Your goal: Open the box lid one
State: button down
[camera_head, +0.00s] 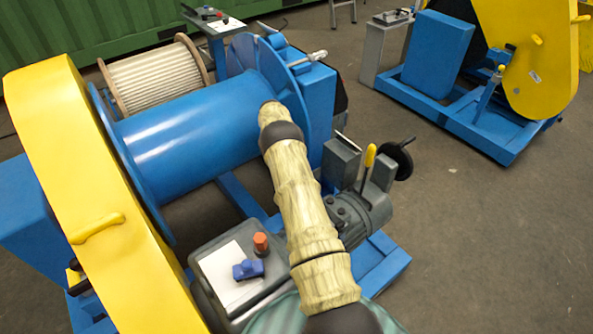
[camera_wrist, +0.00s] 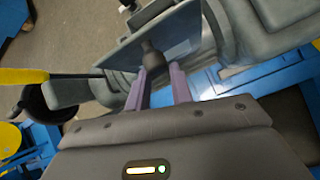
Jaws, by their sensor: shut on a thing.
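A small grey box (camera_head: 342,160) stands beside the motor in the head view, with a thin flat edge standing at its top. In the wrist view a flat blue-grey panel (camera_wrist: 181,52), which looks like the lid, has a dark rounded knob (camera_wrist: 152,57) in front of it. My gripper (camera_wrist: 158,76) has its two purple fingers shut on this knob, one on each side. The panel looks tilted against the grey housing around it; how far it is open I cannot tell. My gripper is hidden in the head view, behind my arm.
A yellow-handled lever (camera_head: 370,155) and a black handwheel (camera_head: 395,158) stand close to the box. A blue drum (camera_head: 190,125) and yellow guard (camera_head: 75,160) fill the left. A grey control box (camera_head: 203,258) is in front.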

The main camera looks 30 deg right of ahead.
jog(key=shift+s+a+f, duration=0.1)
jog(key=shift+a+f, duration=0.2)
jog(key=shift+a, duration=0.2)
jog(key=c, duration=1.2)
grip_release()
jog(key=shift+a+r, duration=0.1)
jog(key=shift+c, duration=0.2)
jog(key=shift+d, duration=0.2)
jog(key=shift+r, duration=0.1)
jog(key=shift+d, duration=0.1)
notch_tip(320, 180, up, 10)
